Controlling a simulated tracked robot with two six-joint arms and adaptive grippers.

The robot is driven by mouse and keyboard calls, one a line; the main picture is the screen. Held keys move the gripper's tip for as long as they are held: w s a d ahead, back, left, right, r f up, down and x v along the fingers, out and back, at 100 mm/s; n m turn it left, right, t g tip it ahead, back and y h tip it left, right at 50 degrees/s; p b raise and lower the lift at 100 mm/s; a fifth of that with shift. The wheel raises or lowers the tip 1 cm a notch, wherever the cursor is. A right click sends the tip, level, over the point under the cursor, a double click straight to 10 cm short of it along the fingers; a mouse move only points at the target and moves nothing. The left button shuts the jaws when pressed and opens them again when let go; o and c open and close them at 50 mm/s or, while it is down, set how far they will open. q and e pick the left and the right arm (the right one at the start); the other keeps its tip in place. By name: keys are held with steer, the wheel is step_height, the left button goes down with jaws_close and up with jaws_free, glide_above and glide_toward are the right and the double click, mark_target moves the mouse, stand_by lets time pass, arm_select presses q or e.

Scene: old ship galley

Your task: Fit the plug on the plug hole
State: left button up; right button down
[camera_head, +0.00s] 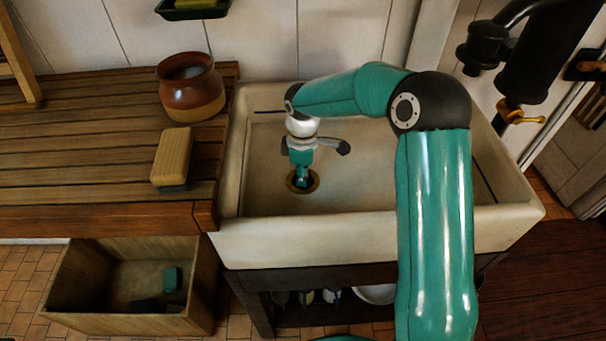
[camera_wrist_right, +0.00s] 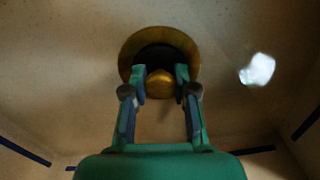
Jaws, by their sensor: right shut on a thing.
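The plug hole (camera_head: 315,184) is a brass ring in the floor of the white sink (camera_head: 370,225). It also shows in the right wrist view as a brass ring (camera_wrist_right: 190,47) around a dark centre. My right gripper (camera_head: 302,181) points down over the ring, its fingertips at the hole. In the wrist view the right gripper (camera_wrist_right: 160,84) has its fingers on both sides of a rounded brass piece, the plug (camera_wrist_right: 160,83), and is shut on it. Whether the dark centre is plug or open hole, and whether the plug touches the ring, I cannot tell. My left gripper is not in view.
A wooden counter (camera_head: 75,170) left of the sink carries a brown pot (camera_head: 190,90) and a brush-like block (camera_head: 173,158). A wooden crate (camera_head: 68,321) stands below. A black pump with a brass tap (camera_head: 520,114) is at the right. The sink floor around the hole looks clear.

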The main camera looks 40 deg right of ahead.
steer(key=shift+f, duration=0.25)
steer(key=c, duration=0.8)
jaws_free()
steer(key=shift+r, duration=0.15)
